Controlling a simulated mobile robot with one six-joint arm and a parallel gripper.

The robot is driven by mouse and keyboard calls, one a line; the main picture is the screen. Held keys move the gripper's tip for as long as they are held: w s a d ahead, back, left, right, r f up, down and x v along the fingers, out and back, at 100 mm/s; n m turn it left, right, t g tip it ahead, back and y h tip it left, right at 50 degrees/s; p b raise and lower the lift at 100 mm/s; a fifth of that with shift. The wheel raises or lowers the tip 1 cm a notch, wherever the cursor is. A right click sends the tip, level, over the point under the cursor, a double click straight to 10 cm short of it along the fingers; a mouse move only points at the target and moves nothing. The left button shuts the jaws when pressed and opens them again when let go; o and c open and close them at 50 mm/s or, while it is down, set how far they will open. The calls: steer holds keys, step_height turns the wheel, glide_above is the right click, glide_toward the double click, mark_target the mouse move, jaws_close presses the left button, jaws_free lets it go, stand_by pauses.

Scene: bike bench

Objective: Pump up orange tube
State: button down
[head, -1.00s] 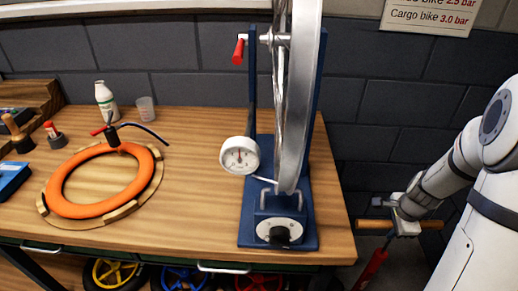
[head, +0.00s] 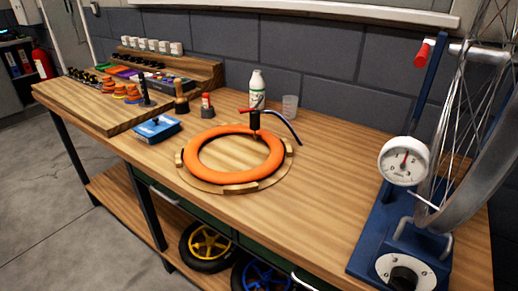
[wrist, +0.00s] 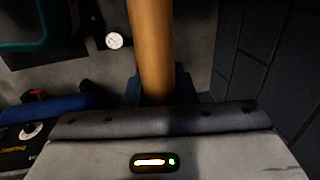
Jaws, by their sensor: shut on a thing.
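The orange tube (head: 197,174) lies as a full, rounded ring in a round wooden holder (head: 240,188) on the bench. A black pump head (head: 254,121) with a red lever stands at the tube's back edge. A short dark hose (head: 285,126) runs from it to the right; I cannot tell how firmly the head sits on the valve. My gripper (wrist: 157,90) shows only in the wrist view. It is shut on the wooden pump handle (wrist: 152,40), between its dark blue fingers. A small white dial (wrist: 114,40) shows below on the floor. The pump's body is hidden.
A blue wheel stand (head: 378,240) with a white gauge (head: 404,161) and a spoked wheel fills the bench's right end. A white bottle (head: 257,92) and a clear cup (head: 290,107) stand behind the tube. A blue box (head: 156,128) lies left. A wall (wrist: 285,60) rises right of my gripper.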

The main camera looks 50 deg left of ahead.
steer(key=shift+s, duration=0.2)
step_height(320, 180, up, 28)
steer(key=p, duration=2.4)
steer(key=shift+r, duration=0.25)
steer(key=shift+f, duration=0.1)
step_height(320, 180, down, 29)
steer(key=b, duration=2.3)
steer(key=shift+f, duration=0.1)
steer(key=shift+r, duration=0.4)
